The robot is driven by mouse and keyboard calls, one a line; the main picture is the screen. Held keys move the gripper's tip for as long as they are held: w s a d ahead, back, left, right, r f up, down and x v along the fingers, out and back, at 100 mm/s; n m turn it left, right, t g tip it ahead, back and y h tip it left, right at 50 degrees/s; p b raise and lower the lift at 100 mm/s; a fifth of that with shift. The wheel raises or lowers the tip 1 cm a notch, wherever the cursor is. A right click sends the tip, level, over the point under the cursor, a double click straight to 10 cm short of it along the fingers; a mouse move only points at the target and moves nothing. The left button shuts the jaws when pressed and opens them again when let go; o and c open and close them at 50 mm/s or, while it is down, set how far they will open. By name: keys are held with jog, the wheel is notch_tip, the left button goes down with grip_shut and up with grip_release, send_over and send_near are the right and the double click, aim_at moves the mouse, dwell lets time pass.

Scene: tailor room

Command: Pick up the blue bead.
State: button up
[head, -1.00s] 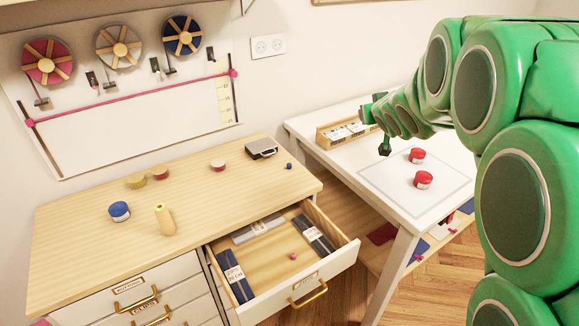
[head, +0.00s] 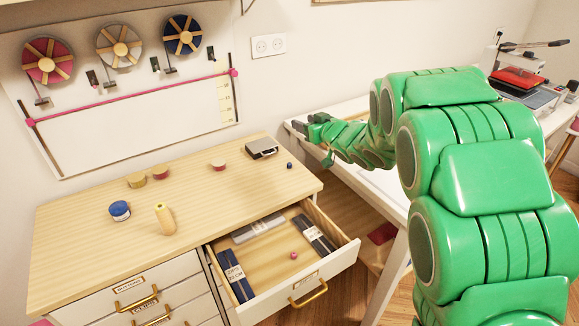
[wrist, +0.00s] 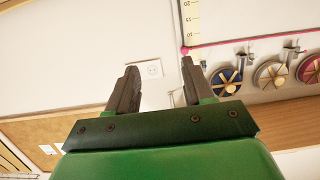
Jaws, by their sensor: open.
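The blue bead (head: 289,165) is a tiny dark blue ball on the wooden dresser top, near its right end, just right of the small grey case. My gripper (head: 312,122) is in the air to the right of and above the bead, over the left end of the white table. In the wrist view my gripper (wrist: 155,85) shows two dark fingers spread apart with nothing between them. The wrist view faces the wall, and the bead is not in it.
The grey case (head: 262,148) stands close beside the bead. An open drawer (head: 330,262) with several dark packs and a pink bead (head: 293,255) sticks out below. Lidded jars and a yellow spool (head: 164,218) stand further left. The wall holds ribbon reels (head: 183,36) and a socket (head: 268,46).

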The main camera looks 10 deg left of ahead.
send_near(291, 165)
jog(key=shift+w+a+r, duration=0.2)
jog(key=shift+a, duration=0.2)
jog(key=shift+f, duration=0.15)
jog(key=shift+x, duration=3.95)
jog(key=shift+d+f, duration=0.15)
grip_shut()
